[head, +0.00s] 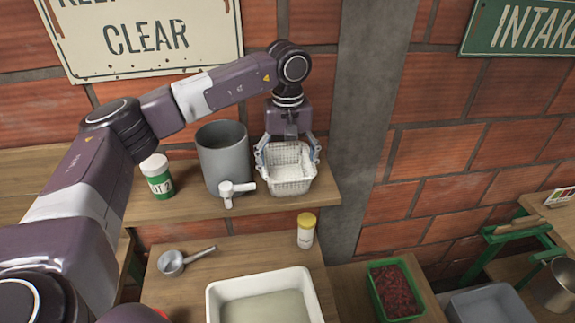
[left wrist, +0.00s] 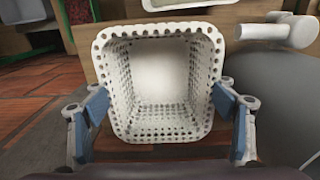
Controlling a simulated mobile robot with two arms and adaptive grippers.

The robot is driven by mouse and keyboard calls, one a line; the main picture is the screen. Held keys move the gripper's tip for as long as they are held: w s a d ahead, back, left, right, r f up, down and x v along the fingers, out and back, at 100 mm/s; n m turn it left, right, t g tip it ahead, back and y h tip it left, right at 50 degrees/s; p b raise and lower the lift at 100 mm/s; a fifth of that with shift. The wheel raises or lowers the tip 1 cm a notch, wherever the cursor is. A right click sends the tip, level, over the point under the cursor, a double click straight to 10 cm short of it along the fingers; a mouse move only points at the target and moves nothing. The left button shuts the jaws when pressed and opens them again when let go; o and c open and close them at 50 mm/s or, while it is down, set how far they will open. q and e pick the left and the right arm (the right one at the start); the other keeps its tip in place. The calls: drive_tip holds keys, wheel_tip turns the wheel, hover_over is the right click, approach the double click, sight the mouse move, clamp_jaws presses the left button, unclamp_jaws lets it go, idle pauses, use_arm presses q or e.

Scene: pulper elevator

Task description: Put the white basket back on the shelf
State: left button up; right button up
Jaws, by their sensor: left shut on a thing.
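The white basket (head: 292,181) is a small perforated basket at the right end of the wooden shelf (head: 240,204). My left gripper (head: 287,160) reaches down over it from above, with one finger on each side. In the left wrist view the basket (left wrist: 160,131) is empty, and the blue finger pads of my left gripper (left wrist: 162,122) press on its left and right sides. The basket looks upright at shelf level; whether its base touches the shelf is hidden. My right gripper is not in view.
A grey pot with a white tap (head: 222,160) stands just left of the basket. A green-and-white jar (head: 158,177) is further left. Below are a metal scoop (head: 180,261), a yellow-capped jar (head: 306,231), a white tub (head: 263,283) and a green crate of red matter (head: 393,288).

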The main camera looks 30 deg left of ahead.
use_arm(q)
drive_tip(key=shift+f, duration=0.2)
drive_tip(key=o, duration=1.5)
drive_tip(key=shift+c, duration=0.2)
drive_tip(key=shift+r, duration=0.1)
drive_tip(key=shift+r, duration=0.25)
wheel_tip(320, 180, up, 4)
drive_tip(key=b, duration=0.2)
drive_tip(key=shift+w+f+b, duration=0.1)
drive_tip(key=shift+b, duration=0.3)
wheel_tip(320, 180, up, 8)
drive_tip(key=b, duration=0.1)
